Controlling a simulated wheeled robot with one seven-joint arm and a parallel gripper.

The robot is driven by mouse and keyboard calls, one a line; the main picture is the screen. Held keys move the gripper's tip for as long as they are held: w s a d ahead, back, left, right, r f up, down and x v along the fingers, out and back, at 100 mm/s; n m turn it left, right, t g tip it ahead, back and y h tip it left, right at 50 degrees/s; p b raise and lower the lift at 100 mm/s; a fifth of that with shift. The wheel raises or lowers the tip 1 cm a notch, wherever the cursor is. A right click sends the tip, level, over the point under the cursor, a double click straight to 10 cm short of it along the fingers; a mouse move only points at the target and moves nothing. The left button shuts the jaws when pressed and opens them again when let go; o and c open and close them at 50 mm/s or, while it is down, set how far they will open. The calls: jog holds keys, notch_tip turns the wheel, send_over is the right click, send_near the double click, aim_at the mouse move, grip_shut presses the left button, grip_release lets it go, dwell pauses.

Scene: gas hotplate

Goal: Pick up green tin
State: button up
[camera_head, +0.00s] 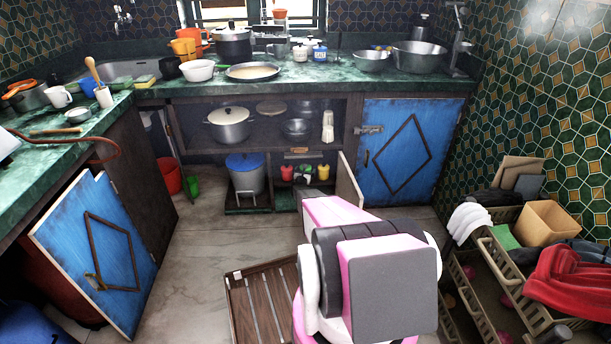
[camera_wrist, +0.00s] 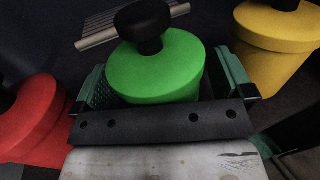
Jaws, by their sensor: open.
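The green tin (camera_wrist: 155,65) has a black knob on its lid and stands upright between my gripper's two fingers in the wrist view. My gripper (camera_wrist: 165,82) is open, with one green ridged finger on each side of the tin. Whether either finger touches it I cannot tell. The lower part of the tin is hidden behind the dark bar of my gripper.
A red tin (camera_wrist: 28,115) stands to the left and a yellow tin (camera_wrist: 275,40) to the right, both close to the fingers. A ridged, light-coloured roller-like thing (camera_wrist: 100,32) lies behind. A blue-lidded bin (camera_head: 246,175) stands left of the shelf. An open blue door (camera_head: 97,250) is at left.

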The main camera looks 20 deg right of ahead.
jog(key=c, duration=1.3)
jog(key=shift+r, duration=0.1)
